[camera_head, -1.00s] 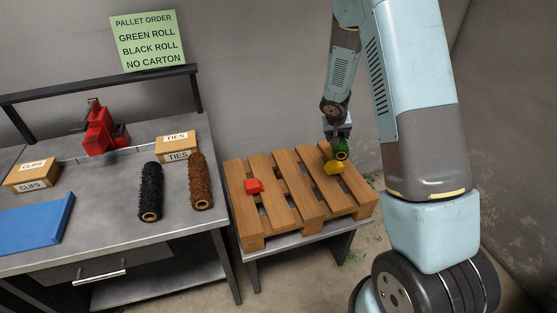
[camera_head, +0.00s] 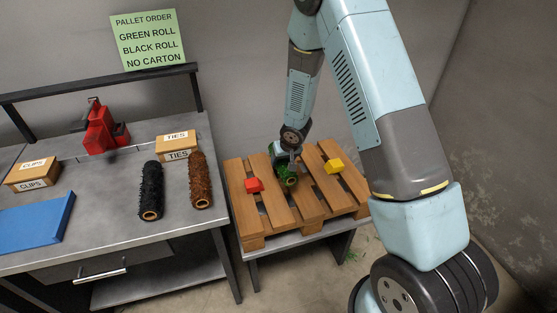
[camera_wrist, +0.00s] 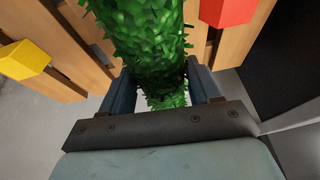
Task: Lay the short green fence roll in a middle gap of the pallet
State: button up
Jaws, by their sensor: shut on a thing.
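The short green fence roll (camera_head: 289,181) is in my gripper (camera_head: 290,165), over the middle of the wooden pallet (camera_head: 252,243). In the wrist view the leafy green roll (camera_wrist: 150,40) runs between the two fingers of my gripper (camera_wrist: 160,88), which are shut on its sides. The roll is between the red block and the yellow block, close to the slats. I cannot tell whether it touches the pallet or is down in a gap, as the gripper and roll hide that spot.
A red block (camera_head: 254,185) lies on the pallet's left part and a yellow block (camera_head: 334,166) on its right. The bench at left holds a black roll (camera_head: 151,190), a brown roll (camera_head: 200,180), boxes and a red vise (camera_head: 101,132). A sign (camera_head: 145,38) hangs behind.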

dwell(0.3)
jog(key=shift+w+f, duration=0.15)
jog(key=shift+f, duration=1.3)
jog(key=shift+w+f, duration=0.1)
jog(key=shift+f, duration=1.35)
jog(key=shift+f, duration=1.05)
jog(key=o, duration=1.2)
jog(key=shift+d, duration=0.1)
jog(key=shift+s, duration=0.1)
jog(key=v, duration=1.3)
jog(key=shift+s+r, duration=0.15)
jog(key=shift+r, duration=0.15)
